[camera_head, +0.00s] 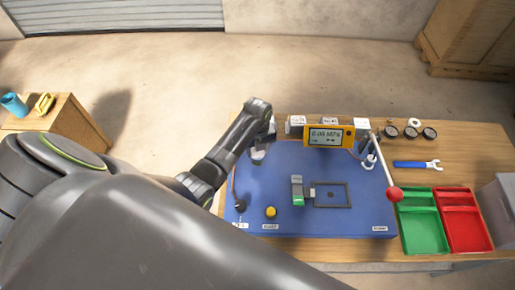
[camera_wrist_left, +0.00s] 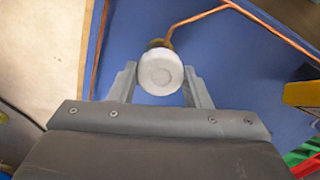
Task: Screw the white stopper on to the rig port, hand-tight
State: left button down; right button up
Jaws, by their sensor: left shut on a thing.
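The white stopper (camera_wrist_left: 160,72) is a round white cap between the two fingers of my left gripper (camera_wrist_left: 160,80) in the left wrist view. The fingers are shut on its sides. A brass-coloured fitting, the rig port (camera_wrist_left: 158,43), shows just behind the stopper and joins a copper pipe. The stopper covers most of it, so I cannot tell whether the threads are engaged. In the head view my left gripper (camera_head: 264,140) points down at the back left of the blue board (camera_head: 335,222), with a small white part, apparently the stopper (camera_head: 258,154), below it. My right gripper is out of view.
A yellow gauge (camera_head: 329,135) stands at the board's back edge. A lever with a red ball (camera_head: 395,194) is at its right. Green (camera_head: 423,235) and red (camera_head: 467,234) trays and a blue wrench (camera_head: 411,164) lie further right. A yellow knob (camera_head: 270,212) is near the front.

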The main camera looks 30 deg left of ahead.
pick_arm(q)
jog(key=shift+m, duration=0.7)
jog(key=c, duration=0.7)
grip_release()
